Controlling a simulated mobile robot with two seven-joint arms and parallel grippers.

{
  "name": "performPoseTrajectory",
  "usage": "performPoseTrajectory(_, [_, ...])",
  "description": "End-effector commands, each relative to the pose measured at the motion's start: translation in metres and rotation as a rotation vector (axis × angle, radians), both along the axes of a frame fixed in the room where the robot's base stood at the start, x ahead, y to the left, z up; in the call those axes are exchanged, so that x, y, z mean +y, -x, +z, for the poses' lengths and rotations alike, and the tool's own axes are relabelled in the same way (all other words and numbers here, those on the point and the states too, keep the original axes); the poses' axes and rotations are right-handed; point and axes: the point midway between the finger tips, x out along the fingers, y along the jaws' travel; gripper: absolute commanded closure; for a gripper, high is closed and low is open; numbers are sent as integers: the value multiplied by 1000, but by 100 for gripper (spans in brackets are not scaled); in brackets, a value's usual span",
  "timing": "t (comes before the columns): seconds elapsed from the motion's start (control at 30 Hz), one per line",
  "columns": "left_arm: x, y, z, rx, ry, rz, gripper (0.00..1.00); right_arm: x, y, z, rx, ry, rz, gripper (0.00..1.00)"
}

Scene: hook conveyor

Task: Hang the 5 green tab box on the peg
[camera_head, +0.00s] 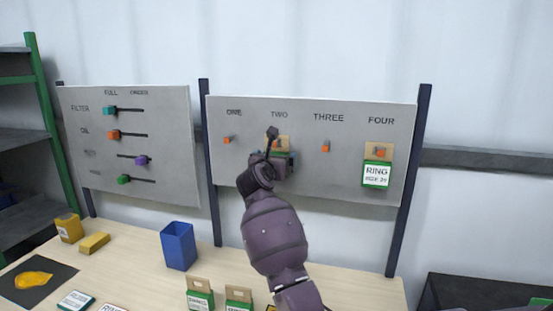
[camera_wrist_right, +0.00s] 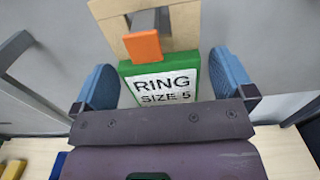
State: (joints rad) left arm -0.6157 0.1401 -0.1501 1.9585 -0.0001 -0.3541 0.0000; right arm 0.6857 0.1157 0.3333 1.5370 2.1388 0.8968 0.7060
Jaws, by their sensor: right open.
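The green tab box (camera_wrist_right: 165,80), labelled "RING SIZE 5", hangs by its cardboard tab (camera_wrist_right: 190,30) on a peg with an orange tip (camera_wrist_right: 143,47). In the head view this is the peg under "TWO", where the tab (camera_head: 284,142) shows and the box is mostly hidden behind my arm. My right gripper (camera_wrist_right: 166,86) is open, with one blue finger on each side of the box and gaps between. It also shows in the head view (camera_head: 278,160). My left gripper is not in view.
Pegs "ONE" (camera_head: 227,140) and "THREE" (camera_head: 326,147) are empty. Another green RING box (camera_head: 376,174) hangs under "FOUR". Below on the table (camera_head: 140,262) are a blue bin (camera_head: 178,246) and more tab boxes (camera_head: 200,296). A slider panel (camera_head: 130,150) stands left.

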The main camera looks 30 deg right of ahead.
Motion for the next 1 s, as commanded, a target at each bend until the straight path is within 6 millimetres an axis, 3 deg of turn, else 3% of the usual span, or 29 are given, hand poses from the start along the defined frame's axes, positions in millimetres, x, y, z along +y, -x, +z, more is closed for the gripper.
performPoseTrajectory(0.3, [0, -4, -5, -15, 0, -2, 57, 44, 37, -2, -1, -3, 2, 0])
performPoseTrajectory(0.5, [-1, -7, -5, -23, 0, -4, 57, 62, 53, -1, 0, -1, 2, 0])
performPoseTrajectory(1.0, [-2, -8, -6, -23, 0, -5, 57, 68, 58, 0, 0, 0, 0, 0])
